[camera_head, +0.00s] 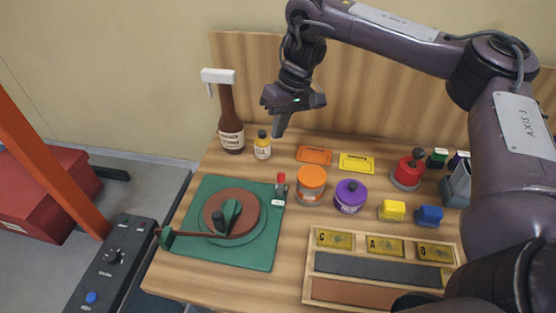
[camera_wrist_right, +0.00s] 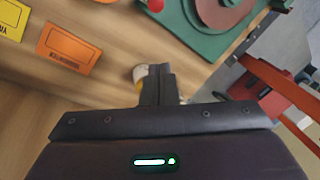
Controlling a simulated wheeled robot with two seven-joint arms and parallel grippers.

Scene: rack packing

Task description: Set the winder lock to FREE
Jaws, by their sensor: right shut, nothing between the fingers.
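The winder (camera_head: 205,248) is a green board with a round brown disc (camera_head: 247,215) and a crank arm; part of it shows at the top of the right wrist view (camera_wrist_right: 230,40). A small winder lock with a red top (camera_head: 281,181) stands at its back right corner, with a white label in front too small to read. The red top also shows at the top edge of the right wrist view (camera_wrist_right: 156,5). My right gripper (camera_head: 279,131) is shut and empty, raised above the table behind the lock and apart from it. My left gripper is not in view.
A brown bottle (camera_head: 230,115) and a small yellow bottle (camera_head: 263,150) stand behind the winder. An orange jar (camera_head: 311,180) and a purple jar (camera_head: 350,196) stand right of the lock. A wooden rack (camera_head: 311,268) lies front right. A control box (camera_head: 105,275) is at left.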

